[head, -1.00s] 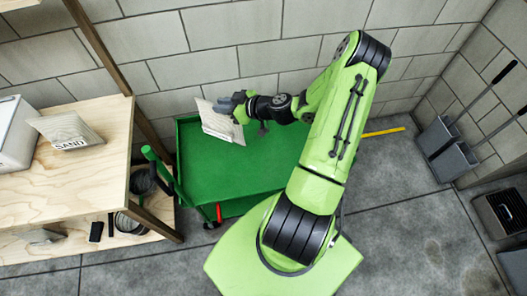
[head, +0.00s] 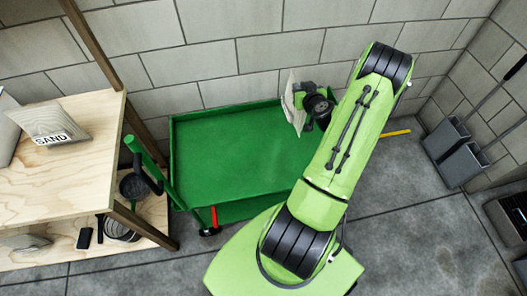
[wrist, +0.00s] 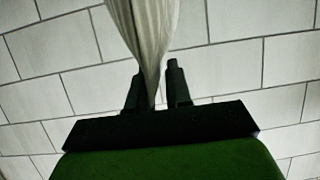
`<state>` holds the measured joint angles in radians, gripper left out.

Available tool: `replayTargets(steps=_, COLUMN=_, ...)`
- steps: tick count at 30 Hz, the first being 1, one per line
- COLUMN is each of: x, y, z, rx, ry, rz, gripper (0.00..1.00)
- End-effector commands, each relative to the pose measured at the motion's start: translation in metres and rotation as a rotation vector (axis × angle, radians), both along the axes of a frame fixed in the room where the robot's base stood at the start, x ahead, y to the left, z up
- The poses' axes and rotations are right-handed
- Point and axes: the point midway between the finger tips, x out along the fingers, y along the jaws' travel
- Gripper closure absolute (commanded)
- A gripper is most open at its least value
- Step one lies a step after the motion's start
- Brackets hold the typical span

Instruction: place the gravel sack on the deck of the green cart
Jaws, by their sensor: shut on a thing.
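My gripper (wrist: 164,88) is shut on a pale sack (wrist: 150,30), which hangs between the two dark fingers in the wrist view. In the head view the held sack (head: 291,102) shows edge-on near the right end of the green cart (head: 235,150). Its label is not readable, so I cannot confirm that it is the gravel sack. It appears to be above the cart's deck, though its height is hard to judge. The visible deck is flat, green and empty. My arm covers the cart's front right part.
A sack marked SAND (head: 48,124) lies on the wooden shelf (head: 75,175) at left. The cart's green handle (head: 150,165) rises beside that shelf. A block wall (head: 230,60) stands behind the cart. Grey dustpans (head: 462,150) stand at the right wall.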

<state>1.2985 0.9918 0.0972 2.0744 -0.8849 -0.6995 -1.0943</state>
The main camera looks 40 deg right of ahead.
Motion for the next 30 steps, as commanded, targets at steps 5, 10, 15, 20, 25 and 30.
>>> replayTargets(steps=5, x=-0.004, y=-0.010, z=-0.001, rx=-0.002, ry=-0.011, rz=-0.035, gripper=1.00)
replayTargets(steps=10, x=-0.005, y=-0.010, z=-0.035, rx=0.001, ry=-0.010, rz=-0.038, gripper=1.00)
replayTargets(steps=15, x=-0.005, y=-0.011, z=-0.059, rx=-0.001, ry=-0.011, rz=-0.037, gripper=1.00)
replayTargets(steps=20, x=-0.005, y=-0.010, z=-0.075, rx=-0.001, ry=-0.011, rz=-0.038, gripper=1.00)
replayTargets(steps=25, x=-0.005, y=-0.010, z=-0.099, rx=-0.002, ry=-0.012, rz=-0.036, gripper=1.00)
replayTargets(steps=30, x=-0.005, y=-0.011, z=-0.098, rx=-0.004, ry=-0.010, rz=-0.036, gripper=1.00)
